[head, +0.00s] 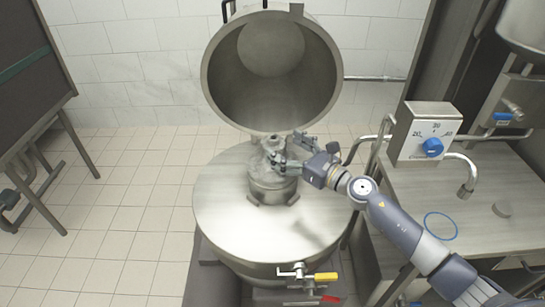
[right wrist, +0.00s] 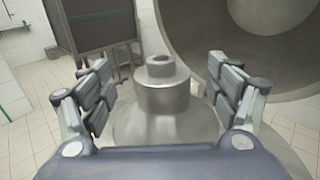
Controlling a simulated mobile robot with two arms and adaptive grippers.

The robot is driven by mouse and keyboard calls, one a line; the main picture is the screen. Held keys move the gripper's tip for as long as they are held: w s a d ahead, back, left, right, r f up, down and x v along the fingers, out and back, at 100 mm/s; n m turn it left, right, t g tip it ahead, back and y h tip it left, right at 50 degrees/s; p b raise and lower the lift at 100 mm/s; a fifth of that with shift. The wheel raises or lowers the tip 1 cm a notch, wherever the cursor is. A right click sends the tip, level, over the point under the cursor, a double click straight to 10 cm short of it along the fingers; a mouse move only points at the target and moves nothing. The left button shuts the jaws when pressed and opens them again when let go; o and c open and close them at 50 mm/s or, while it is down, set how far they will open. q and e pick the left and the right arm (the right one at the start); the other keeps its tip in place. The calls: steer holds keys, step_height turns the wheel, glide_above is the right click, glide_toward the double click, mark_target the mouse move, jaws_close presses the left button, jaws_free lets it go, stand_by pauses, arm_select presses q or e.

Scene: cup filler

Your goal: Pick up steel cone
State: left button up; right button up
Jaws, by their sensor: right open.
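The steel cone (head: 270,186) stands upright on the round steel top (head: 222,205) of a large vessel. It has a stepped neck with a hole in its top. My right gripper (head: 285,152) is at the cone's upper part, its arm coming in from the right. In the right wrist view the cone (right wrist: 163,98) shows between the two open fingers of my right gripper (right wrist: 163,88), with gaps on both sides of its neck. The cone's lower part is partly hidden by my gripper body in that view. My left gripper is not in view.
A big round steel lid or bowl (head: 222,75) stands tilted open behind the cone. A steel counter (head: 490,225) at the right carries a control box with a blue knob (head: 432,147), a tap and a blue ring (head: 441,226). Tiled floor (head: 120,215) lies open at the left.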

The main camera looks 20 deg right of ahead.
mark_target(278, 142)
steer(key=p+x, duration=0.1)
steer(key=x, duration=0.3)
steer(key=shift+w+r, duration=0.1)
steer(key=shift+w+a, duration=0.15)
steer(key=shift+w, duration=0.3)
steer(key=c, duration=1.7)
jaws_close()
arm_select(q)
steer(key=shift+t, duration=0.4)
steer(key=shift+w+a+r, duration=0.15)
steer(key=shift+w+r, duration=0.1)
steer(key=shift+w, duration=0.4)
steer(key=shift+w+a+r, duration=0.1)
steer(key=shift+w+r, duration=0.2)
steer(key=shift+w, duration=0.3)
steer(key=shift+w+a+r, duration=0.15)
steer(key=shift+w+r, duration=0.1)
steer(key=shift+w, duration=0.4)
arm_select(e)
steer(key=shift+r, duration=0.15)
